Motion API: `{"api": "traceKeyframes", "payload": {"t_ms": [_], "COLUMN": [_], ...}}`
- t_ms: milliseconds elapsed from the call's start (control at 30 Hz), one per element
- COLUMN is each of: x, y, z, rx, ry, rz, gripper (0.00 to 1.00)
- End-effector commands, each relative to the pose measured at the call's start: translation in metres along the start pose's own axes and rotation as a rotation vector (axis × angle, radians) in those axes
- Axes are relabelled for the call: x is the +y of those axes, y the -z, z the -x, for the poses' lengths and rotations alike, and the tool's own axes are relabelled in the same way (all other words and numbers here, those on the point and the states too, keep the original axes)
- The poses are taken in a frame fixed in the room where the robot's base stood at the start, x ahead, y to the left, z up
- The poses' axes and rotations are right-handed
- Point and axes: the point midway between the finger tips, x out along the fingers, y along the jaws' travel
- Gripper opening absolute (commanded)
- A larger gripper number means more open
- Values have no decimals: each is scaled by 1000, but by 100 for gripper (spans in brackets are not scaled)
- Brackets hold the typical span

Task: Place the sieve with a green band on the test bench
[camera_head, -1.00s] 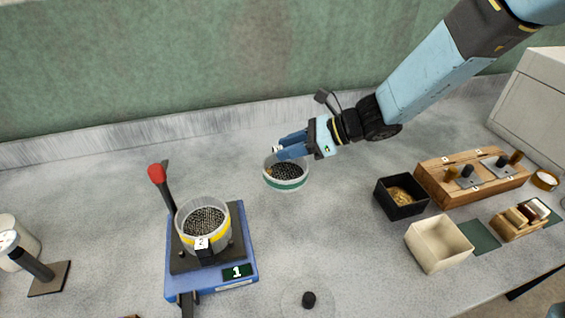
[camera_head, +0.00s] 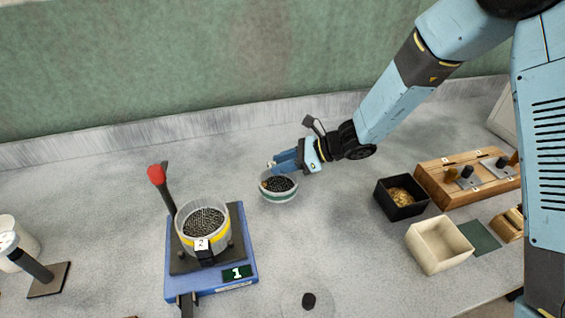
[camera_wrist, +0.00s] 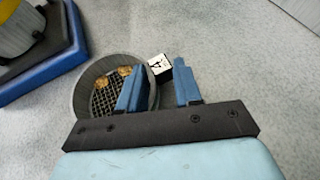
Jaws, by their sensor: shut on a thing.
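The sieve with a green band (camera_head: 279,197) is in the middle of the head view, dark mesh inside its round wall. My gripper (camera_head: 272,168) is shut on the sieve's rim at its back right. In the wrist view the sieve (camera_wrist: 88,107) shows its mesh with two brown lumps on it, and a small white tag marked 4 (camera_wrist: 160,66) stands at its edge between the fingers of my gripper (camera_wrist: 156,78). I cannot tell whether the sieve touches the bench (camera_head: 345,245) or is just above it.
A blue stand marked 1 (camera_head: 251,240) holds a yellow-banded sieve (camera_head: 186,238) at the left, with a red-knobbed lever (camera_head: 156,174). A black box (camera_head: 385,199), a cream box (camera_head: 437,258) and a wooden block (camera_head: 436,183) stand at the right. Bench in front of my gripper is clear.

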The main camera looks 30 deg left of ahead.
Motion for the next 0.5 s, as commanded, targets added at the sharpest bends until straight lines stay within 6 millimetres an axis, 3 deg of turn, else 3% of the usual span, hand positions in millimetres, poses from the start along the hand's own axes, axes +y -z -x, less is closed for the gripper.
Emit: {"api": "traceKeyframes", "payload": {"t_ms": [233,267,500], "x": [0,0,0], "y": [1,1,1], "z": [0,0,0], "rx": [0,0,0], "ry": [1,1,1], "rz": [0,0,0], "gripper": [0,35,58]}}
